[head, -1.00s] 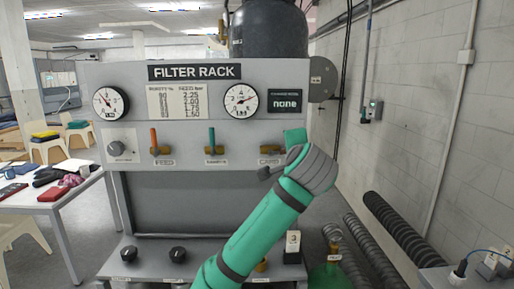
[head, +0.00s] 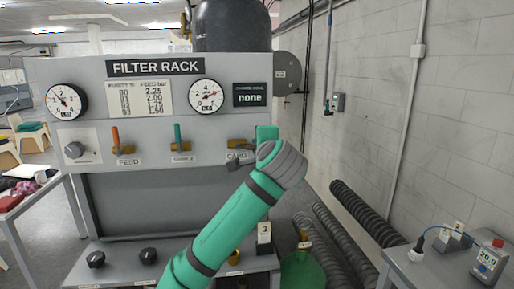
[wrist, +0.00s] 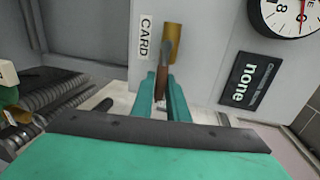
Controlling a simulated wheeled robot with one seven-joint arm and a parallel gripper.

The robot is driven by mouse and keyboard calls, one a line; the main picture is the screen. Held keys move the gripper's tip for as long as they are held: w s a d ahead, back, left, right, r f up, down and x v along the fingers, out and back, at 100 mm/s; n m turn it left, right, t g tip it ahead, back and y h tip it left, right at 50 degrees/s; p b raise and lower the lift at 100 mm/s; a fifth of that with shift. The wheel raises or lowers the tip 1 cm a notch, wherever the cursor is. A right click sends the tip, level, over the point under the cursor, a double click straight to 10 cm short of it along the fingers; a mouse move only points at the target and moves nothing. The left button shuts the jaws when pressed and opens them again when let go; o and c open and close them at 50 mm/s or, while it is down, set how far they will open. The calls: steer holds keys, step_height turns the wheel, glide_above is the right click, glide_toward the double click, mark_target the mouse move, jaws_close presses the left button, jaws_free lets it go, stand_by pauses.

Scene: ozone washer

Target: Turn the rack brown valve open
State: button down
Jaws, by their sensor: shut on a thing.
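The brown-handled valve sits on the filter rack (head: 100,72), on a brass body above the CARD label. In the head view only its brass body (head: 238,143) shows, beside my gripper (head: 267,134), and the handle is hidden. In the wrist view the brown handle (wrist: 164,58) runs from the brass body (wrist: 173,42) down between the two green fingers of my gripper (wrist: 161,82). The fingers are shut on the handle.
An orange-handled FEED valve (head: 115,138) and a green-handled valve (head: 178,135) stand left of it. Gauges (head: 206,96) and a black "none" display (head: 251,94) are above. Ribbed hoses (head: 365,215) and a side table (head: 440,266) are at right.

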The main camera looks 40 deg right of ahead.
steer(key=c, duration=1.7)
jaws_free()
steer(key=shift+s, duration=0.1)
steer(key=shift+s+a, duration=0.15)
steer(key=shift+a, duration=0.05)
steer(key=v, duration=1)
steer(key=shift+s+d, duration=0.1)
steer(key=shift+s, duration=0.2)
steer(key=shift+w, duration=0.1)
